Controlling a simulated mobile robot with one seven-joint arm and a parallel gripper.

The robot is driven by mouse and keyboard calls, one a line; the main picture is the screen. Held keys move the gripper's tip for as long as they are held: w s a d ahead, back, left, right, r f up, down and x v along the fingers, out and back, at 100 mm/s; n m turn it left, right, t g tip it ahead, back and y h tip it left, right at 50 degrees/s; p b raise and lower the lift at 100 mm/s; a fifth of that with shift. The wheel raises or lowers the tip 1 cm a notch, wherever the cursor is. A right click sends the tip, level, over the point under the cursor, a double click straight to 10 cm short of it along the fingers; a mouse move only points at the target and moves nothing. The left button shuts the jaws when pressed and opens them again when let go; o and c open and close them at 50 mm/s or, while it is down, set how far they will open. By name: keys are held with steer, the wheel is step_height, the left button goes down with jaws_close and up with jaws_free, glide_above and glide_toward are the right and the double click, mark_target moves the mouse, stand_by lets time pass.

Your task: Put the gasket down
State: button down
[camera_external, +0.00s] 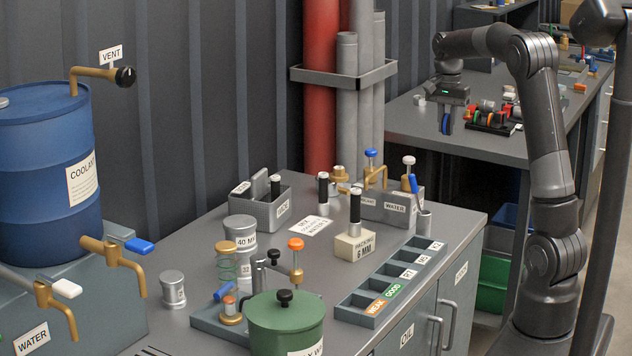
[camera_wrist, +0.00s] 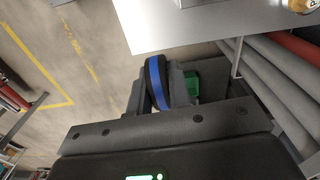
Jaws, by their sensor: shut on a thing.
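My gripper (camera_external: 446,125) hangs in the air at the upper right of the external view, in front of the far bench. It is shut on the gasket. In the wrist view the gasket (camera_wrist: 160,84) is a black ring with a blue band, held between the fingers (camera_wrist: 163,92). In the external view only a small blue part (camera_external: 446,123) of it shows. Most of the gasket is hidden by the fingers. It touches no surface that I can see.
The near bench (camera_external: 195,335) carries a labelled compartment tray (camera_external: 392,283), a green pot (camera_external: 286,325) and a grey box (camera_external: 262,212). The far bench (camera_external: 415,118) holds a rack of coloured parts (camera_external: 492,120). Green and blue bins stand below. Red and grey pipes (camera_external: 347,100) rise by the wall.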

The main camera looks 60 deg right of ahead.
steer(key=s+d, duration=0.3)
steer(key=s, duration=0.4)
steer(key=s+d, duration=0.2)
steer(key=s, duration=0.6)
glide_above(455, 218)
steer(key=shift+m, duration=0.3)
step_height(455, 218, down, 19)
steer(key=shift+d+r, duration=0.1)
steer(key=shift+d, duration=0.05)
steer(key=shift+w+f, duration=0.1)
steer(key=shift+f, duration=1.95)
steer(key=c, duration=1.3)
jaws_free()
steer(key=shift+f, duration=0.1)
steer(key=shift+c, duration=0.2)
